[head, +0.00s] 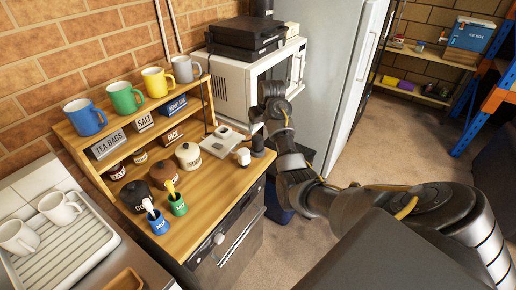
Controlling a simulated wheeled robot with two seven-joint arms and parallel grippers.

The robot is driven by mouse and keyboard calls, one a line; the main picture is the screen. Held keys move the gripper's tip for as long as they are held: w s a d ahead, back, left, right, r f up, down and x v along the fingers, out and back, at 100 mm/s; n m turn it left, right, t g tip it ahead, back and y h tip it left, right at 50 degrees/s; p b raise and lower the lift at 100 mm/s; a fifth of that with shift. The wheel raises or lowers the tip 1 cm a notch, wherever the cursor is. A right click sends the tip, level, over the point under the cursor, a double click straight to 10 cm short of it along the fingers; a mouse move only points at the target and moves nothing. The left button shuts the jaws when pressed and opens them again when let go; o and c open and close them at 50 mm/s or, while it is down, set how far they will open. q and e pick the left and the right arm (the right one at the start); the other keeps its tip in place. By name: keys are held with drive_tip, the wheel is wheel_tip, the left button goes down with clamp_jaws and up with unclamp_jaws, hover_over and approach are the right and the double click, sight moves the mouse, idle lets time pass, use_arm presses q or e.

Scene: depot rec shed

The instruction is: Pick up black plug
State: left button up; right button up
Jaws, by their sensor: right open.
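My right arm reaches in from the lower right, and its gripper (259,132) is over the right end of the wooden counter (222,180), in front of the white microwave (233,88). The gripper is open. A small dark shape shows at its lower end by the counter edge; I cannot tell whether it is a fingertip or the black plug. Just left of it are a flat white item (222,139) and a small white object (243,156). A thin dark cord (204,108) runs down beside the microwave. My left gripper is out of view.
Black, brown and cream canisters (188,156) and blue and green pots (159,223) with spoons stand on the counter. Coloured mugs (125,98) line the shelf above. A fridge (345,70) stands right of the microwave. The counter's front right is clear.

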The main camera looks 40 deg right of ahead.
sight(258, 138)
drive_tip(key=p+x, duration=0.1)
drive_tip(key=x, duration=0.4)
drive_tip(key=shift+w+d+f, duration=0.1)
drive_tip(key=shift+w+f, duration=0.05)
drive_tip(key=shift+f, duration=0.2)
drive_tip(key=shift+f+p, duration=0.45)
drive_tip(key=shift+p, duration=0.15)
drive_tip(key=shift+p+x, duration=0.4)
drive_tip(key=shift+x, duration=1.8)
drive_tip(key=c, duration=1.1)
